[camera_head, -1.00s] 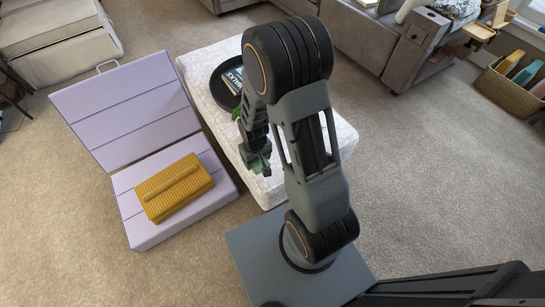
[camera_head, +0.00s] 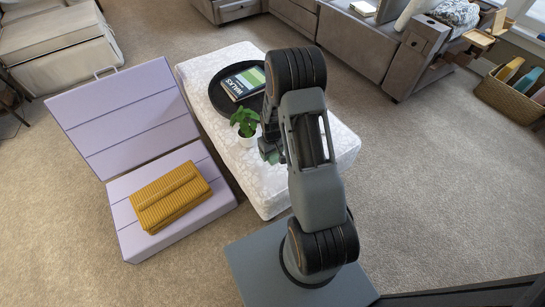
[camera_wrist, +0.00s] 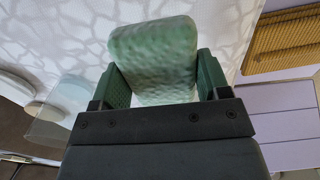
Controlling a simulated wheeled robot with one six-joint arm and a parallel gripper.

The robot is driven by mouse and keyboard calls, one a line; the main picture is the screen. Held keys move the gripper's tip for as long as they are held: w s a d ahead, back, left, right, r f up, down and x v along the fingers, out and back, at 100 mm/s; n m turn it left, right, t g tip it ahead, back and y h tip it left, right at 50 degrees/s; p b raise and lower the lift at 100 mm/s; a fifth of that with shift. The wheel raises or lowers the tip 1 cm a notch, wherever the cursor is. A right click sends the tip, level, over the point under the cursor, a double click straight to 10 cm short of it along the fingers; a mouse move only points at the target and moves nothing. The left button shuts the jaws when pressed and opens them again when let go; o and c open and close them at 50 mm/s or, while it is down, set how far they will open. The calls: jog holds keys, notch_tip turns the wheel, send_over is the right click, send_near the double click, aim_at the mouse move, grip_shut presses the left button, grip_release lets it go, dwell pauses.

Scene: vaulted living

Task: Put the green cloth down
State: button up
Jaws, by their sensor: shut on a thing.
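The green cloth (camera_wrist: 153,58) is a folded, rounded pad that shows in the wrist view between the two green fingers of my gripper (camera_wrist: 163,82). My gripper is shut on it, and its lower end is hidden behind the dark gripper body. In the head view my gripper (camera_head: 270,150) hangs over the white patterned ottoman (camera_head: 315,155), partly hidden by my arm. The cloth cannot be told apart from the green fingers there. The ottoman's patterned top (camera_wrist: 60,28) also shows behind the cloth in the wrist view.
A round black tray (camera_head: 218,98) with a book (camera_head: 244,82) lies on the ottoman. A potted plant (camera_head: 245,121) stands close left of my gripper. An open lilac chest (camera_head: 125,115) bears a mustard folded cloth (camera_head: 170,195). The ottoman's right end is clear.

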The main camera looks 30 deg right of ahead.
aim_at(272, 156)
jog(key=shift+w+d+f+b, duration=0.1)
jog(key=shift+f+b, duration=0.25)
jog(key=shift+f, duration=0.6)
jog(key=shift+w+d+f+b, duration=0.1)
jog(key=shift+f+b, duration=0.25)
jog(key=shift+f, duration=0.55)
jog(key=shift+f, duration=0.15)
jog(key=o, duration=0.8)
jog(key=shift+o, duration=0.2)
notch_tip(272, 156, up, 12)
jog(key=p, duration=0.3)
jog(key=shift+f, duration=0.15)
jog(key=s+a+r+t, duration=0.1)
jog(key=s+a+r, duration=0.1)
jog(key=r, duration=0.5)
jog(key=s+a+r, duration=0.2)
jog(key=r, duration=0.4)
jog(key=s+a+r+m+t, duration=0.1)
jog(key=s+a+r+t, duration=0.1)
jog(key=s+a+r, duration=0.3)
jog(key=shift+s+r+p, duration=0.3)
jog(key=shift+s+r, duration=2.1)
jog(key=shift+s, duration=1.05)
jog(key=shift+a, duration=0.1)
